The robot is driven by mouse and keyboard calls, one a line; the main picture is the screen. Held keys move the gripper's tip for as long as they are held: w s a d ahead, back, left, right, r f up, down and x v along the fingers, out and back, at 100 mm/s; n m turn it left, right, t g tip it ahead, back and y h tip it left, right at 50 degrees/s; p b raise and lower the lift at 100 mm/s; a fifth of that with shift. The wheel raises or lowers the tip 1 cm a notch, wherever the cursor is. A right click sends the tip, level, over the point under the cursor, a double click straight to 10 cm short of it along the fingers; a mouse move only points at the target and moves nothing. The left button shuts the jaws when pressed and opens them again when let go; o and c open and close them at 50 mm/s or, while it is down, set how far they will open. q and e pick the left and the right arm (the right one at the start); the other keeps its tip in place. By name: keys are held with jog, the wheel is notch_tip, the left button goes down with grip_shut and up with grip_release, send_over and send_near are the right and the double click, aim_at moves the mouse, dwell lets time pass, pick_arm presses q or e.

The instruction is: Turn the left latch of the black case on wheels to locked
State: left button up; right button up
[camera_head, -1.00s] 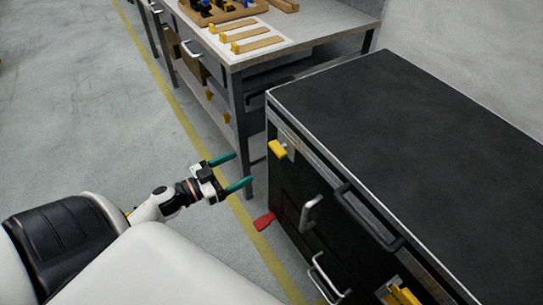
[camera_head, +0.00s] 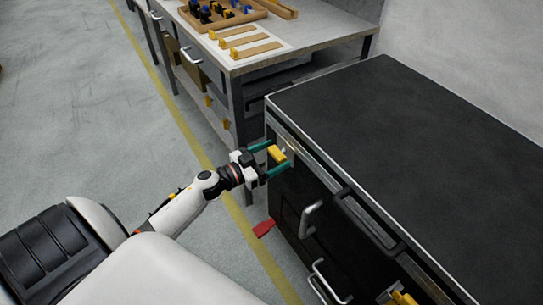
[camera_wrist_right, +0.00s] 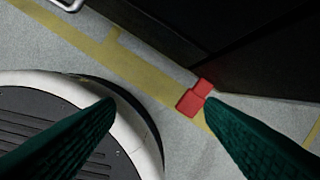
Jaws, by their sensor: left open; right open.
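The black case (camera_head: 400,120) stands at the right in the head view, its latched side facing my arm. Its left latch, a yellow handle (camera_head: 277,153), sits near the top of that side, close to the far corner. My left gripper (camera_head: 273,159) is open, with one green finger on each side of the yellow handle. I cannot tell whether the fingers touch it. A second yellow latch (camera_head: 403,298) shows partly at the bottom edge. My right gripper (camera_wrist_right: 165,115) is open and empty in the right wrist view; it does not show in the head view.
A red pedal-like piece (camera_head: 264,228) sticks out low on the case; it also shows in the right wrist view (camera_wrist_right: 194,97). Metal handles (camera_head: 309,218) and a dark bar project from the case side. A workbench (camera_head: 290,50) with a wooden tray (camera_head: 240,17) stands behind.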

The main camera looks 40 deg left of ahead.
pick_arm(q)
jog(key=c, duration=1)
